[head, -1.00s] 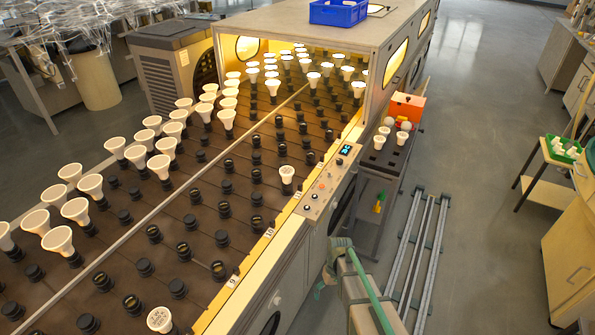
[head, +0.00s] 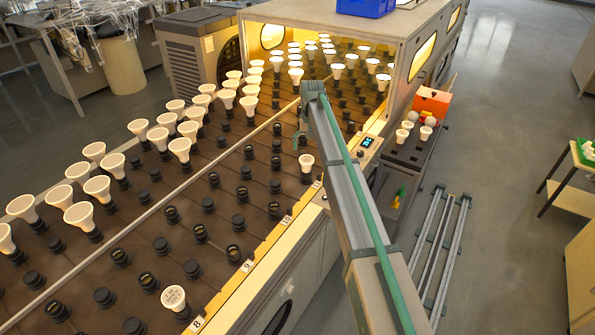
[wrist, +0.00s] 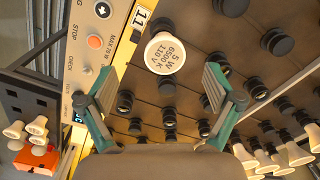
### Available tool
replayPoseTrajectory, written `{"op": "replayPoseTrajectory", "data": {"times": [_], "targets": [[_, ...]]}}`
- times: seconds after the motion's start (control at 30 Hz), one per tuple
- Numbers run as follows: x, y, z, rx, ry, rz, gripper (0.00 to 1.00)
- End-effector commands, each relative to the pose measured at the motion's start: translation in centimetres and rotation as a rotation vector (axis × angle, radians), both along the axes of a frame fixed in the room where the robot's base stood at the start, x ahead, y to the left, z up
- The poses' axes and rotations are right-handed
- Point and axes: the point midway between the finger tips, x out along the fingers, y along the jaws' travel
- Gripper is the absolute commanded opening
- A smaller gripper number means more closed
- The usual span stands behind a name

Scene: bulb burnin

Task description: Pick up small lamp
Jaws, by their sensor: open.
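A small white lamp (head: 306,161) stands in a socket near the right edge of the dark socket bed (head: 190,262), beside the number 11 label. In the wrist view the lamp (wrist: 165,53) shows its round face, printed "5 W 6500 K 110 V". My gripper (wrist: 160,72) is open, its two teal-and-grey fingers spread left and right with nothing between them. The lamp appears just beyond the fingertips, roughly centred between them. In the head view my gripper (head: 301,139) hangs just above the lamp, partly hidden by my arm. Another small lamp (head: 174,298) stands nearer, by label 8.
Larger white lamps (head: 98,188) fill the left rows. Sockets around the small lamp are mostly empty. A control panel (wrist: 96,40) with buttons runs beside the bed. The lit tunnel (head: 425,52) stands behind, and a cart with an orange box (head: 432,101) is at the right.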

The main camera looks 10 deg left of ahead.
Motion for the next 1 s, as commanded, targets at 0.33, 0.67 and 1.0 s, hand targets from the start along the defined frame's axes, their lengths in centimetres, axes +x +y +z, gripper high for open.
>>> {"op": "replayPoseTrajectory", "data": {"times": [0.33,0.67,1.0], "targets": [[1.4,0.4,0.6,-0.017,-0.003,-0.038,0.9],[1.5,0.4,-3.1,-0.016,-0.004,-0.037,0.9],[1.8,0.3,-6.5,-0.016,-0.002,-0.037,0.9]]}}
